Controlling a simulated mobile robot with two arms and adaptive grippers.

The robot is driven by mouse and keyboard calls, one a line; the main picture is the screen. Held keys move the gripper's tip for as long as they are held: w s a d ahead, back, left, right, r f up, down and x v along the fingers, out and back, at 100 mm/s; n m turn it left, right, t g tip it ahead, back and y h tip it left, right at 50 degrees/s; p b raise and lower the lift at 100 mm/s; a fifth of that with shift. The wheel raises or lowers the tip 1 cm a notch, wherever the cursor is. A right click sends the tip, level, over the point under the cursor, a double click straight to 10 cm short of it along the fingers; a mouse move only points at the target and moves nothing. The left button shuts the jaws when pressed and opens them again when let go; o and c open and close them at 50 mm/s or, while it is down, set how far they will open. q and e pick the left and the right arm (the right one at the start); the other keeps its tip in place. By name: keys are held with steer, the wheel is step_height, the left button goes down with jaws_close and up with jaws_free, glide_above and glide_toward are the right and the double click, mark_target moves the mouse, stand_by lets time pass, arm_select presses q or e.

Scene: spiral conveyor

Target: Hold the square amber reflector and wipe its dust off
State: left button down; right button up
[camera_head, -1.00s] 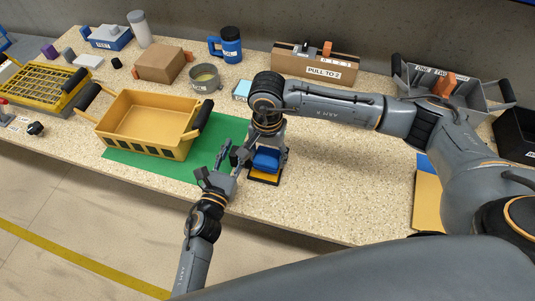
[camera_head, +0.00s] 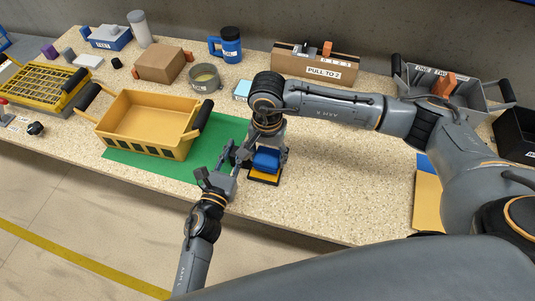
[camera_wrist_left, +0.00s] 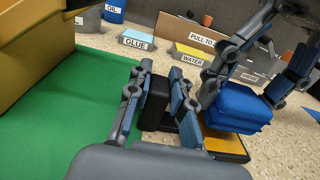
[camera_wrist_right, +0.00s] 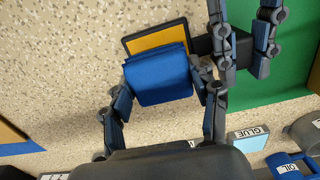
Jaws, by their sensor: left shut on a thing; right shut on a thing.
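The square amber reflector (camera_head: 264,178), a yellow-orange plate in a black frame, is held near the table's front edge; it also shows in the right wrist view (camera_wrist_right: 158,38). My left gripper (camera_head: 239,156) is shut on the black tab (camera_wrist_left: 157,112) at the reflector's side. My right gripper (camera_wrist_right: 162,92) is shut on a blue wiping block (camera_wrist_right: 160,78). The block lies over part of the amber face and appears to touch it; the face beneath it is hidden. The uncovered amber strip looks plain, and I cannot make out dust.
A yellow crate (camera_head: 145,122) stands on a green mat (camera_head: 222,130) left of the grippers. A glue box (camera_head: 242,89), grey cup (camera_head: 204,78) and cardboard box (camera_head: 316,64) stand behind. A grey bin (camera_head: 490,94) is at the right. Bare table lies right of the reflector.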

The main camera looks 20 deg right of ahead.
arm_select(q)
steer(key=c, duration=1.4)
jaws_free()
steer(key=shift+s+a, duration=0.1)
steer(key=shift+s, duration=0.05)
steer(key=shift+v, duration=0.8)
steer(key=shift+x, duration=1)
steer(key=shift+c, duration=0.4)
